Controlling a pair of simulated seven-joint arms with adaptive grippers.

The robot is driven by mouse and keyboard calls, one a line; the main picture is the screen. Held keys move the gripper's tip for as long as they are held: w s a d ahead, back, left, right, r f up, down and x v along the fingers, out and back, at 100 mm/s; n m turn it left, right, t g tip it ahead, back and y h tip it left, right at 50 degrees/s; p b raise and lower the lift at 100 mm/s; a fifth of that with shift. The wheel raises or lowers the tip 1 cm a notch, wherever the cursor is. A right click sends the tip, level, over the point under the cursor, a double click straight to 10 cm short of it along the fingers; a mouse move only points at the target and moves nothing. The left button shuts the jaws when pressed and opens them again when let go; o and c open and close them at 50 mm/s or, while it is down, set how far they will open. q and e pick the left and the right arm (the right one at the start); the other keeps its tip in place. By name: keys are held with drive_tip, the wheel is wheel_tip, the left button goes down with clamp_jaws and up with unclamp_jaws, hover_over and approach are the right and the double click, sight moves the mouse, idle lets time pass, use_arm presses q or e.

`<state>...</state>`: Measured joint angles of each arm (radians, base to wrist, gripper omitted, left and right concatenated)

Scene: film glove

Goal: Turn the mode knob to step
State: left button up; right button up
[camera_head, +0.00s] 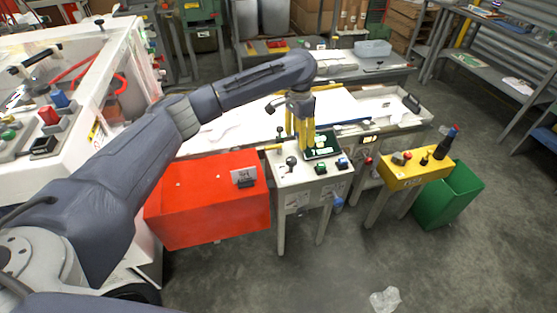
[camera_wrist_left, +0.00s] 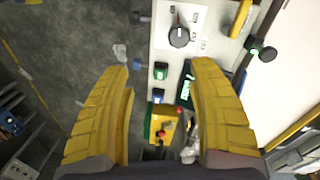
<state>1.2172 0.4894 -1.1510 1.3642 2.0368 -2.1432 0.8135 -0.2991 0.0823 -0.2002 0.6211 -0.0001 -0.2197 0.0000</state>
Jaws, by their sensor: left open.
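The control panel (camera_head: 300,180) is a white box on legs at the centre of the head view. The mode knob (camera_head: 291,162) is a dark round knob on its top left. In the left wrist view the knob (camera_wrist_left: 180,37) is grey with a light pointer mark and small labels around it, too small to read. My left gripper (camera_head: 301,140) is above the panel, behind the knob in the head view. In the left wrist view its yellow fingers (camera_wrist_left: 163,70) are spread and empty, with the knob beyond the tips. My right gripper is not in view.
A green button (camera_head: 320,168), a blue button (camera_head: 342,162) and a dark green screen (camera_head: 322,147) are on the panel. A red box (camera_head: 207,195) stands left, a yellow control box (camera_head: 415,168) and green bin (camera_head: 450,195) right. Open floor lies in front.

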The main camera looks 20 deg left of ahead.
sight(292, 159)
use_arm(q)
wheel_tip(292, 159, up, 4)
drive_tip(key=w+a, duration=0.1)
drive_tip(key=a, duration=0.1)
drive_tip(key=shift+m+t+y, duration=0.3)
drive_tip(key=shift+y, duration=0.1)
drive_tip(key=f, duration=1.7)
drive_tip(key=shift+w+a+f, duration=0.1)
drive_tip(key=shift+a+f, duration=0.1)
drive_tip(key=shift+a, duration=0.05)
drive_tip(key=shift+o, duration=0.2)
clamp_jaws()
drive_tip(key=shift+m, duration=0.3)
drive_tip(key=m, duration=0.5)
drive_tip(key=shift+m, duration=0.3)
drive_tip(key=m, duration=0.5)
drive_tip(key=shift+m, duration=0.4)
